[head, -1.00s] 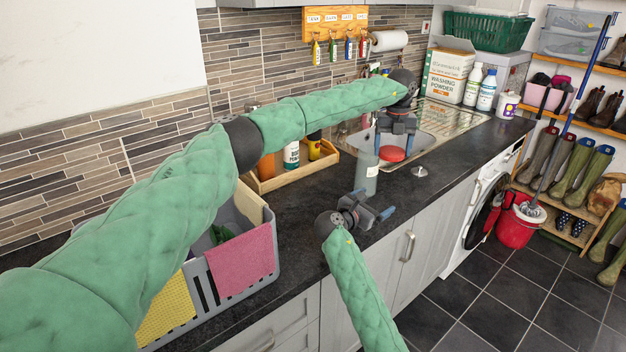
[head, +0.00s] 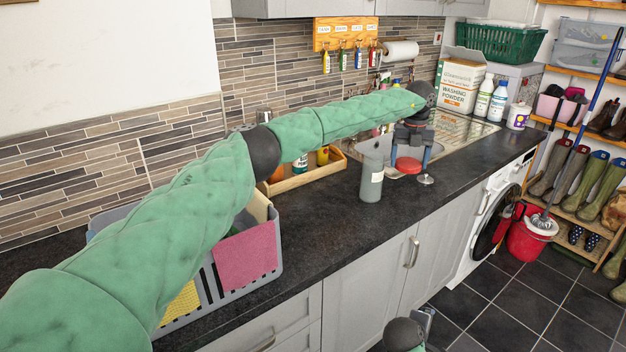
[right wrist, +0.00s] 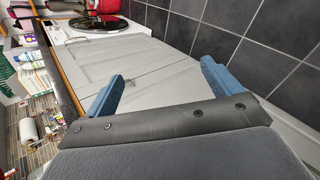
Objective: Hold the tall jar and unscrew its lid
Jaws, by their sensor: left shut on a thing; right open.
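The tall jar (head: 371,181) is a grey cylinder with a pale label, standing upright on the dark worktop in front of the sink. No separate lid can be made out on it. My left gripper (head: 410,164) is just right of and behind the jar, pointing down. Its fingers are shut on a flat, round red thing (head: 408,166), which looks like a lid. My right gripper (right wrist: 162,76) is open and empty in the right wrist view, facing the cupboard doors. In the head view only part of it shows at the bottom edge, below the worktop.
A small silver round piece (head: 426,180) lies right of the jar. A wooden tray (head: 300,180) with bottles and a grey crate (head: 268,262) with cloths stand to the left. The sink drainer (head: 458,129) is behind. Worktop between crate and jar is clear.

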